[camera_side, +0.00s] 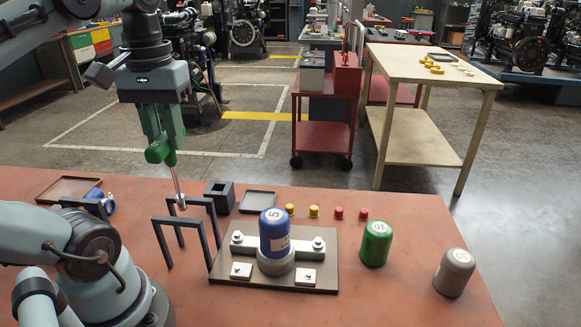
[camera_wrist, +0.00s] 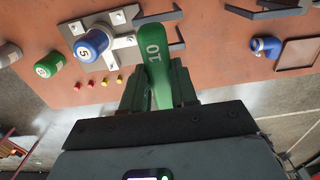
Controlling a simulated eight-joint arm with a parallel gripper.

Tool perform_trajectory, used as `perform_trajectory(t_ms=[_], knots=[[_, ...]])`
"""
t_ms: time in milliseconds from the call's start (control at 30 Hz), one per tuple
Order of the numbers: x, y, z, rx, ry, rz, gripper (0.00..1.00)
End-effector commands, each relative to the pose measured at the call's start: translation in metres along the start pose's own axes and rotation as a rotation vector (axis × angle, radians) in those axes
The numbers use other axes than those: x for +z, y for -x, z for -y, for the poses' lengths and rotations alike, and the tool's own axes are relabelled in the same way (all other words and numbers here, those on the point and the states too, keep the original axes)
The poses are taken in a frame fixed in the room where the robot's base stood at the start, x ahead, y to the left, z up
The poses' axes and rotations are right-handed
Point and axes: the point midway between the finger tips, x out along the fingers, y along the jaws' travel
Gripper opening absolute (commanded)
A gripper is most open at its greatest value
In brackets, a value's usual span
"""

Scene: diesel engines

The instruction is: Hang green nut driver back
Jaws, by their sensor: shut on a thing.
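The green nut driver (camera_side: 158,153) is held in my gripper (camera_side: 165,130) by its handle. Its steel shaft points down, slightly tilted, with the tip near the top bar of the black rack frames (camera_side: 180,218). I cannot tell whether the tip touches a bar. In the wrist view, the green handle (camera_wrist: 156,67) marked "10" lies between my gripper's fingers (camera_wrist: 160,85). The shaft is hidden there. The rack (camera_wrist: 268,12) shows at its top edge.
A blue-capped cylinder (camera_side: 273,230) marked 5 stands in a plate fixture (camera_side: 325,262). Green (camera_side: 376,243) and grey (camera_side: 454,273) cylinders stand right. A black block (camera_side: 219,195), trays, small red and yellow caps lie behind. A blue tool (camera_side: 108,203) lies left.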

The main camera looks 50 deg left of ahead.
Motion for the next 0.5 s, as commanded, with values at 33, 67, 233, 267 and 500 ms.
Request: perform_trajectory(t_ms=[33, 67, 233, 267, 500], knots=[[0.0, -0.004, 0.0, 0.0, 0.0, 0.0, 0.0], [0.0, -0.007, 0.0, 0.0, 0.0, 0.0, 0.0], [0.0, -0.021, 0.0, 0.0, 0.0, 0.0, 0.0], [0.0, -0.023, 0.0, 0.0, 0.0, 0.0, 0.0], [0.0, -0.043, 0.0, 0.0, 0.0, 0.0, 0.0]])
